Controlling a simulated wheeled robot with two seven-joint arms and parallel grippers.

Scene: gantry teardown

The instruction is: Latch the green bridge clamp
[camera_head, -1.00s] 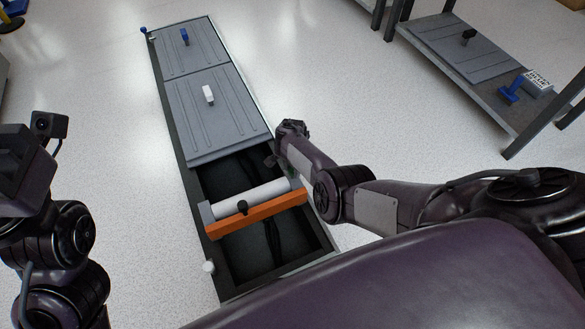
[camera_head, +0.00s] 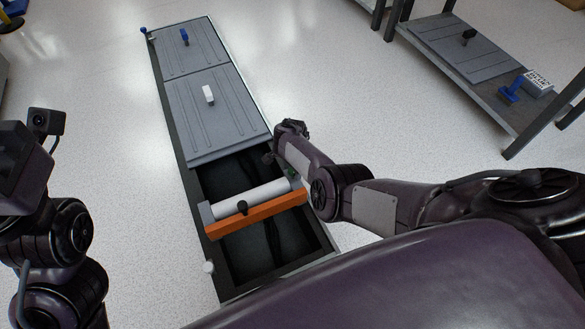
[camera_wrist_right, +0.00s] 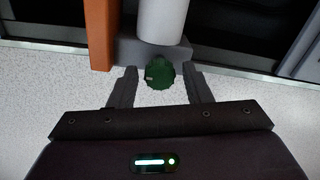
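The green bridge clamp (camera_wrist_right: 160,72) is a round green knob at the end of the white tube (camera_wrist_right: 163,22) in the right wrist view. A bit of green (camera_head: 291,174) shows in the head view, at the right end of the bridge (camera_head: 252,196). My right gripper (camera_wrist_right: 159,88) is open, with one finger on each side of the green knob and gaps showing on both sides. In the head view my right forearm mostly hides its fingers. My left arm's end (camera_head: 22,150) is at the left edge, away from the bridge; its fingers do not show.
An orange bar (camera_head: 257,215) with a black knob (camera_head: 243,207) lies along the bridge over the open dark trough (camera_head: 265,255). Grey panels (camera_head: 225,122) with a white handle (camera_head: 208,93) cover the far part. A shelf (camera_head: 470,75) stands at the right.

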